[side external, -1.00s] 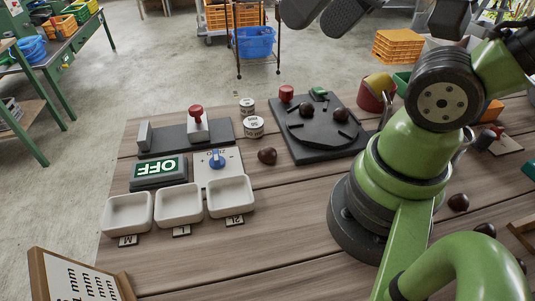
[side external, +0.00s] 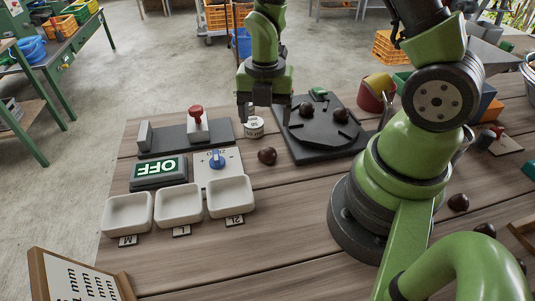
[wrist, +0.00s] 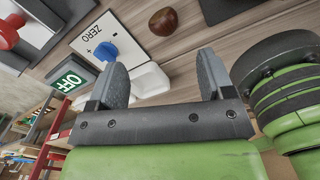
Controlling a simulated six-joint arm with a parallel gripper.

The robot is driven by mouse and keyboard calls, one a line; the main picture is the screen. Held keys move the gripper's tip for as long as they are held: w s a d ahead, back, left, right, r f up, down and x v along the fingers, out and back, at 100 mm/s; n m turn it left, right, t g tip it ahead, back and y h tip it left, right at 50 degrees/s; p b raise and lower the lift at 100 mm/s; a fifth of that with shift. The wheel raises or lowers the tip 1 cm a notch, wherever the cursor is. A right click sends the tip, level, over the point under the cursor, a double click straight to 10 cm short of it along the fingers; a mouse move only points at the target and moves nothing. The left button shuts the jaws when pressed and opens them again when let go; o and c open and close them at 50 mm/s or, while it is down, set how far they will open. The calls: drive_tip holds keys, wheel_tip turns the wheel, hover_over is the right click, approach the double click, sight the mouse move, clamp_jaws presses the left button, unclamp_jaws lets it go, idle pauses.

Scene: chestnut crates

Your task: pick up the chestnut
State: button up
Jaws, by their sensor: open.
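A brown chestnut (side external: 267,155) lies alone on the wooden table, right of the panel with the blue knob. It also shows in the wrist view (wrist: 163,21), beyond the fingertips near the top edge. Two more chestnuts (side external: 306,109) (side external: 341,115) sit on the dark round plate (side external: 318,131). Others lie on the table at the right, such as one (side external: 458,202) beside my base. My gripper (side external: 265,112) points down above the table, behind and above the lone chestnut and apart from it. Its fingers (wrist: 162,68) are open with nothing between them.
Three white trays (side external: 178,204) stand at the front left, near the OFF display (side external: 158,168) and the blue knob (side external: 216,158). A red-topped post (side external: 195,112) rises left of my gripper. A round labelled weight (side external: 254,127) stands close below it. The table's front middle is clear.

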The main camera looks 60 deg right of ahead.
sight(267, 150)
drive_tip(key=f, duration=0.9)
drive_tip(key=shift+s+f, duration=0.2)
drive_tip(key=shift+f, duration=0.15)
drive_tip(key=c, duration=1)
